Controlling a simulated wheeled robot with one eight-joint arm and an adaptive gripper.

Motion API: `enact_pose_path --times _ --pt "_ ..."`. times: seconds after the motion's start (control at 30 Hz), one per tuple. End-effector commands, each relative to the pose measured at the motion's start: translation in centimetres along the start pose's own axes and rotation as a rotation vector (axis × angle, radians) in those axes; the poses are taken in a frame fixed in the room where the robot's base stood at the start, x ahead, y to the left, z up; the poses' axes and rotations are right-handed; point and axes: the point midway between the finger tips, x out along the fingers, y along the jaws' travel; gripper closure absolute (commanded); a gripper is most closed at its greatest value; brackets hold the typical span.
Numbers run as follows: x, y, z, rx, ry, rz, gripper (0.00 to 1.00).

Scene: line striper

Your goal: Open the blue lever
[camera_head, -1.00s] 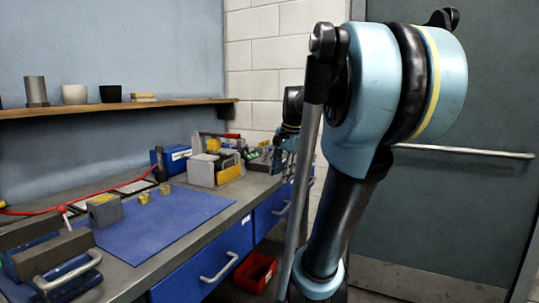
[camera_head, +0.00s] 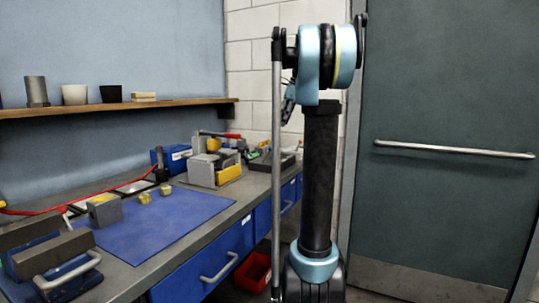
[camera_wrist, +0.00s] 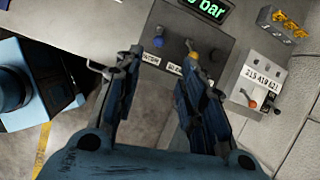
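In the wrist view, a grey control box (camera_wrist: 168,22) with a green lit display ending in "bar" (camera_wrist: 208,8) lies ahead of my gripper. A small blue-tipped lever (camera_wrist: 158,41) stands out from its face, with a dark lever and a yellow knob (camera_wrist: 194,55) to its right. White labels sit below them. My gripper (camera_wrist: 160,68) is open and empty; its two fingers point toward the box, with the blue lever beyond the gap between them. No contact shows. In the head view my gripper is hidden, and I cannot make out the blue lever.
A box with an orange lever (camera_wrist: 252,103) and a box with yellow parts (camera_wrist: 290,22) are at right in the wrist view. The workbench with a blue mat (camera_head: 165,222), a red bin (camera_head: 252,271) and a grey door (camera_head: 450,215) show in the head view.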

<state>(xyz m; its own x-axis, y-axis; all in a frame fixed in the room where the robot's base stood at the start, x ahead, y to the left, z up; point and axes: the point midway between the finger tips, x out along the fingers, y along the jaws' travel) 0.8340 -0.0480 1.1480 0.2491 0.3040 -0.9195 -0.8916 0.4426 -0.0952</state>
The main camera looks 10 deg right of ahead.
Motion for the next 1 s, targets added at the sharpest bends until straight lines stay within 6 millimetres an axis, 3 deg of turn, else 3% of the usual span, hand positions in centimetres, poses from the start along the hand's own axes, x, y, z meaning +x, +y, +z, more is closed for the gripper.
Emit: enact_pose_path --times 0.7,1.0 --pt "12.2 0.1 0.0 -0.005 0.001 0.000 0.63" --pt "15.9 0.1 -0.1 -0.004 0.001 -0.001 0.63"
